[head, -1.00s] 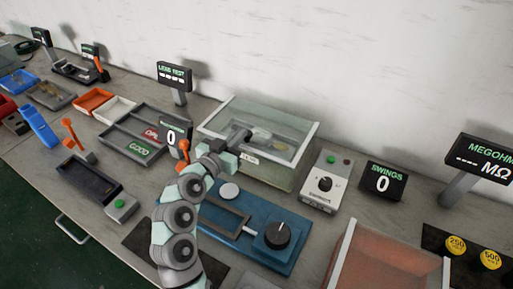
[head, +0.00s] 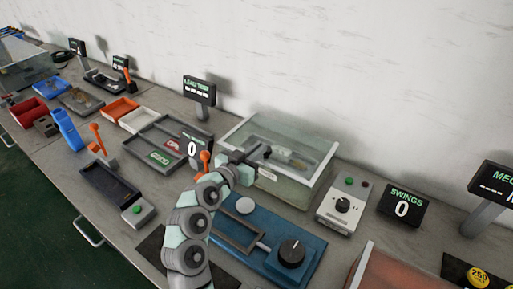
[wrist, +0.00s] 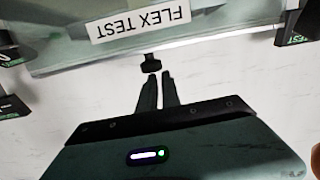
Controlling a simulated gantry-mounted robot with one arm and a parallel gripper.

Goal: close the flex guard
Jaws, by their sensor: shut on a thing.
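The flex guard (head: 240,134) is a clear cover with pale edges on the flex test box at the back middle of the bench. Through it a pale part (head: 279,154) shows inside. My gripper (head: 262,155) is at the box's front left side. In the wrist view, my gripper's (wrist: 157,76) two dark fingers are close together at a small dark knob (wrist: 151,63), just below the upside-down FLEX TEST label (wrist: 140,18). The fingers are shut on this knob; their exact contact is hard to see. How far the guard stands open I cannot tell.
A blue fixture with a black dial (head: 291,253) lies in front of the box.

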